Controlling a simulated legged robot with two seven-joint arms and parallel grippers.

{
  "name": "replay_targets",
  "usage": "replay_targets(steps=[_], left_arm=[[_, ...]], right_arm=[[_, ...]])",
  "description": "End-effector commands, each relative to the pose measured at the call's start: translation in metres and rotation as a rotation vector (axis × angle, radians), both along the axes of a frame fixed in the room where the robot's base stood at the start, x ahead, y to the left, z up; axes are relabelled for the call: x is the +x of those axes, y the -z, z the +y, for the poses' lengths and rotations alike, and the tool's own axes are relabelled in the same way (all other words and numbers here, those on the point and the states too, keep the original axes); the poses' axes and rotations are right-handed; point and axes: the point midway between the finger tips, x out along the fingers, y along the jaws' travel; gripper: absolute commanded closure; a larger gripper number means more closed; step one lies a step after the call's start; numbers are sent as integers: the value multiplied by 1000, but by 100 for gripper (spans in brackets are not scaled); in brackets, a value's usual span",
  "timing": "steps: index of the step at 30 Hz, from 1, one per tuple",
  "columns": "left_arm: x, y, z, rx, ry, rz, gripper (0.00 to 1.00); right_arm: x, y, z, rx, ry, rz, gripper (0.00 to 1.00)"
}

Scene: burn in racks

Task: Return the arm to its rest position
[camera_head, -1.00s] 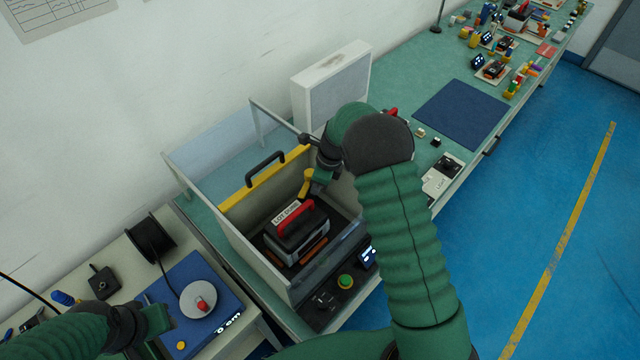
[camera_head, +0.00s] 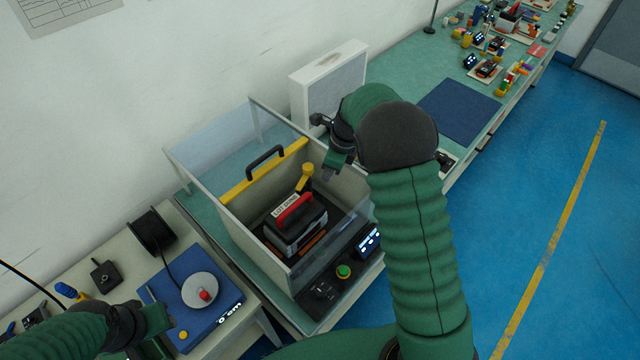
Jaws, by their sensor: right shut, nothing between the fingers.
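My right gripper (camera_head: 331,172) shows at the end of the green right arm, above the right wall of the open rack box. It is shut and empty, apart from the box's contents. My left gripper (camera_head: 160,319) is at the lower left, beside the blue mat; its jaw gap cannot be made out. In the rack box (camera_head: 232,232) sits a black and grey device (camera_head: 296,226) with a red handle and a white label. A yellow lever (camera_head: 304,178) stands behind it.
A clear lid stands raised over the box (camera_head: 215,145). The control panel (camera_head: 335,284) has a green button and a lit display. A white unit (camera_head: 331,85) stands behind. The blue mat (camera_head: 215,318) holds a round plate. Blue floor at the right is free.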

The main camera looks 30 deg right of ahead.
Motion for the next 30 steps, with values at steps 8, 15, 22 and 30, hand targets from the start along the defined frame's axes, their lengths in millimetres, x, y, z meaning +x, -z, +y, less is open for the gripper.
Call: replay_targets(steps=[8, 15, 22, 30], left_arm=[[0, 4, 0, 0, 0, 0, 64], [0, 10, 0, 0, 0, 0, 64], [0, 24, 0, 0, 0, 0, 64], [0, 29, 0, 0, 0, 0, 64]], right_arm=[[-6, -25, -5, -1, 1, 2, 100], [-36, -23, 16, -81, -315, -38, 100], [-142, -11, 76, -374, -1491, -162, 100], [-207, 1, 101, -562, -2271, -217, 100]])
